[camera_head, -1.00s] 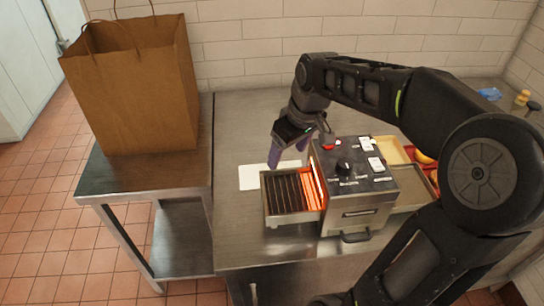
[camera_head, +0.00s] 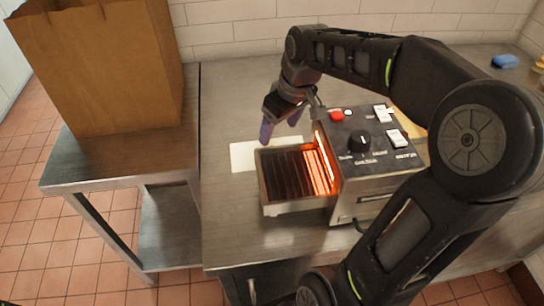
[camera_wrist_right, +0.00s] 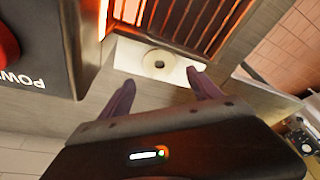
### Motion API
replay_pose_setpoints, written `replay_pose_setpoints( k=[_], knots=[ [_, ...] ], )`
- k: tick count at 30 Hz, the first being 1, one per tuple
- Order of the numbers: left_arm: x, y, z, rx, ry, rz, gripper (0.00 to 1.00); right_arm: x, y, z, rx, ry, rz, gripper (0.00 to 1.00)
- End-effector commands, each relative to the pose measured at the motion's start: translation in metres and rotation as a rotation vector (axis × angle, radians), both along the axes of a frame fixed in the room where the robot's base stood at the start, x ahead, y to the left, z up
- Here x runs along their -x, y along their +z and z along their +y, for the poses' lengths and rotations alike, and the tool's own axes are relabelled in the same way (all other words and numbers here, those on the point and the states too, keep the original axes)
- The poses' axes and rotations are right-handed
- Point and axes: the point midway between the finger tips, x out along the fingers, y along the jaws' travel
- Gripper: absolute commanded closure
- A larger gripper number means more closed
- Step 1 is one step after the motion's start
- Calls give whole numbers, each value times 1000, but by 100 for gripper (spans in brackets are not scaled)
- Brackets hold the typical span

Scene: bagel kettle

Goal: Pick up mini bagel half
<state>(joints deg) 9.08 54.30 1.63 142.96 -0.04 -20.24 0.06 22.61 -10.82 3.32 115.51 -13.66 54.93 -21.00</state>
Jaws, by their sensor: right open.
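The mini bagel half (camera_wrist_right: 159,63) is a pale ring with a hole in its middle. In the right wrist view it lies on a white sheet or board (camera_wrist_right: 125,52), beside the toaster's grille. The white sheet also shows in the head view (camera_head: 242,157), but I cannot make out the bagel half there. My right gripper (camera_head: 279,127) is open, with purple fingers pointing down behind the toaster's tray. In the wrist view the right gripper (camera_wrist_right: 162,86) has its two fingertips apart, with the bagel half beyond them, roughly centred between them. My left gripper is not in view.
The toaster (camera_head: 375,165) has glowing orange heating bars and a slatted tray (camera_head: 290,210) on its left, close to my right gripper. A brown paper bag (camera_head: 105,70) stands on a lower table at left. The metal counter (camera_head: 225,225) is clear left of the toaster.

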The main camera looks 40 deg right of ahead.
Motion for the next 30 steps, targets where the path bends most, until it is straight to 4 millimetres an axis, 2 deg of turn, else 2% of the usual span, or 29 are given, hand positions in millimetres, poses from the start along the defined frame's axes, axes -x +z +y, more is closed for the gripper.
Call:
replay_pose_setpoints(
  k=[1, 11, 19, 30],
  knots=[
    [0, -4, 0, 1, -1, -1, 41, 0, -4, 0, 0, 0, 0, 27],
    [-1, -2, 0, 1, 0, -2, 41, 0, -3, 0, 0, 0, 0, 27],
    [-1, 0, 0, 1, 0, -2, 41, -6, -26, 0, 0, 0, 3, 27],
    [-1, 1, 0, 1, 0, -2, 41, -7, -30, 0, 0, 0, 1, 27]
  ],
)
